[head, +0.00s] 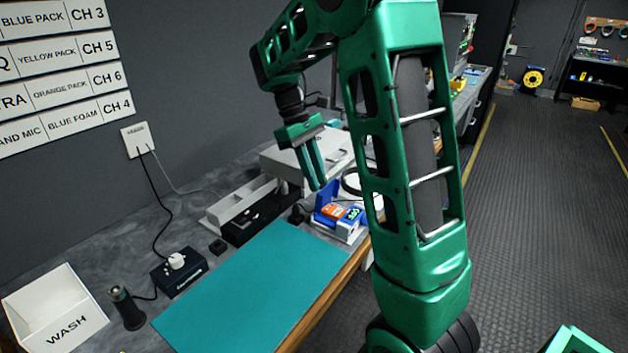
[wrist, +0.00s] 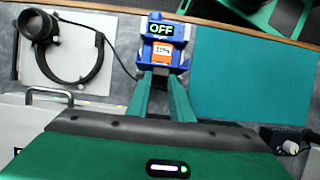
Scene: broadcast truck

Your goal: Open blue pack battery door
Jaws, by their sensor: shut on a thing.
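The blue pack (head: 350,222) sits at the front edge of the bench, on a pale stand. It shows an orange label and a green-lit display; in the wrist view the pack (wrist: 174,27) reads OFF above the orange label (wrist: 162,54). A blue panel (head: 325,197), seemingly its battery door, stands raised at the pack's left side. My gripper (head: 318,187) reaches down to the panel's top edge. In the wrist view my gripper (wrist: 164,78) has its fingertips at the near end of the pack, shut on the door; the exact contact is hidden.
A teal mat (head: 255,290) lies left of the pack, with bare surface on it. A dark tray (head: 258,218) and a grey case (head: 325,150) are behind. Headphones (wrist: 75,70) lie beside the pack. A WASH box (head: 55,312) stands far left.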

